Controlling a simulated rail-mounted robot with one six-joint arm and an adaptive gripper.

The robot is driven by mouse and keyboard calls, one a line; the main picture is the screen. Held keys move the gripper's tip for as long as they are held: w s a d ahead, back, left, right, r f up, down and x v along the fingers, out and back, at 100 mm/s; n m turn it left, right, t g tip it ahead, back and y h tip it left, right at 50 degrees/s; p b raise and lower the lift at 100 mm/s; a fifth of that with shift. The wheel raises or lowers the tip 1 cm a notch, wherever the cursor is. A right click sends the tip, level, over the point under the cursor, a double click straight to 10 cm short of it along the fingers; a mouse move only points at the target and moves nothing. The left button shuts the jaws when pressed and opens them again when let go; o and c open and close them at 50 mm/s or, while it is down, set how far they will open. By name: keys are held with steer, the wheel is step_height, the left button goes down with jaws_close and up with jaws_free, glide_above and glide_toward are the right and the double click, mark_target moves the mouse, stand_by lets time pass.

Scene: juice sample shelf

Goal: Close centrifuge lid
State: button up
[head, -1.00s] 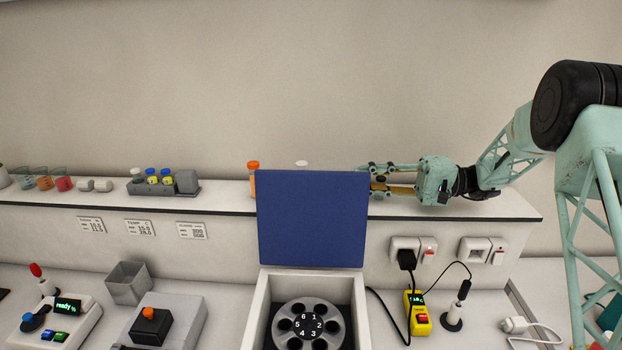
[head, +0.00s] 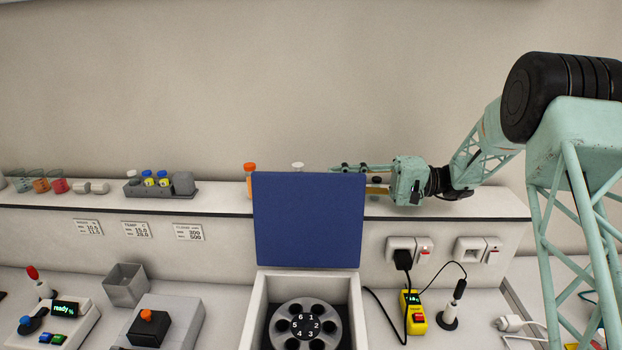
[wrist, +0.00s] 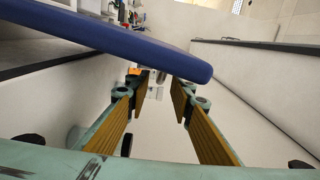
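The centrifuge (head: 256,308) stands at the bench's front centre, and its rotor (head: 305,325) with numbered holes shows from above. Its blue lid (head: 310,222) stands open, upright behind the rotor. My gripper (head: 352,175) is at the lid's upper right corner, partly hidden behind it. In the wrist view, the lid (wrist: 120,40) crosses the upper part as a slanted blue slab, with its end near the fingertips. My gripper (wrist: 160,92) has its fingers apart with nothing held between them. Whether a finger touches the lid cannot be told.
A shelf (head: 60,198) behind carries an orange-capped bottle (head: 249,168), a white-capped one (head: 297,166) and a vial rack (head: 160,190). Sockets (head: 410,248) and a yellow switch box (head: 415,315) with cables sit right of the centrifuge. A grey box (head: 125,285) stands left.

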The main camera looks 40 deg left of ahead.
mark_target(311, 179)
steer(key=shift+p+x, duration=0.5)
steer(key=shift+x, duration=3.25)
jaws_close()
